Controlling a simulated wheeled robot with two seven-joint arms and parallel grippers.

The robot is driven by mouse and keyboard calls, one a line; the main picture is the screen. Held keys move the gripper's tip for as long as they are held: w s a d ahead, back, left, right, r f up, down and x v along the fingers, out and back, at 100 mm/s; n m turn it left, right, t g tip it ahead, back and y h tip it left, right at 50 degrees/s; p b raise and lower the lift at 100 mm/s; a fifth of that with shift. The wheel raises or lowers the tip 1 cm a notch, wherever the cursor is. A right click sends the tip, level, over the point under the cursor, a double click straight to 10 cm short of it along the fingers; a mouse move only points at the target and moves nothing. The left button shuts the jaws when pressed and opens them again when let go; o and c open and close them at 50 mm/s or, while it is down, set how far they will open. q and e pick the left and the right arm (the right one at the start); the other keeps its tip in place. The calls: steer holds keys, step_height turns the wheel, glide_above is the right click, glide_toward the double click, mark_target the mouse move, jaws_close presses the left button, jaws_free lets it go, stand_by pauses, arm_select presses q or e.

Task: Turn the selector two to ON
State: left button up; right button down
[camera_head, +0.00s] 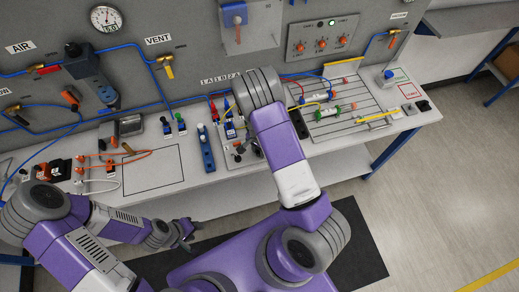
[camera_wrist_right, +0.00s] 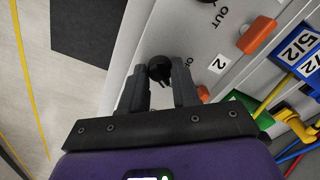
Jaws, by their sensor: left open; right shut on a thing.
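The selector two knob (camera_wrist_right: 160,68) is small, round and black, on a light grey panel beside a label reading 2 (camera_wrist_right: 218,63). In the right wrist view my right gripper (camera_wrist_right: 160,82) has one finger on each side of the knob and is shut on it. The knob's pointing direction is hard to make out. In the head view my right arm hides the knob and most of that gripper. My left gripper (camera_head: 184,235) is open and empty, low in front of the workbench, away from the panel.
An orange part (camera_wrist_right: 257,36), a green block (camera_wrist_right: 246,106) and 5/2 labelled parts (camera_wrist_right: 302,50) lie close to the right gripper. The floor at right is clear.

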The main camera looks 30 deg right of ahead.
steer(key=c, duration=0.8)
jaws_free()
step_height(320, 180, up, 8)
steer(key=shift+f, duration=0.2)
steer(key=s+f, duration=0.1)
steer(key=s+a+f+n, duration=0.1)
steer(key=s+f, duration=0.1)
steer(key=s+f+n, duration=0.1)
steer(key=s+f, duration=0.1)
steer(key=shift+a+g, duration=0.3)
steer(key=shift+a, duration=0.1)
steer(key=s+a+f+n+t+y, duration=0.1)
steer(key=s+a+f+n+y, duration=0.3)
steer(key=s+a+n, duration=0.85)
steer(key=f+m+b, duration=0.1)
steer(key=f+b, duration=0.4)
steer(key=w+a+f+m+b, duration=0.1)
steer(key=f+b, duration=0.4)
steer(key=w+f+m+b, duration=0.1)
steer(key=f+b, duration=0.4)
steer(key=shift+a+f+m, duration=0.25)
steer(key=shift+a+m, duration=0.1)
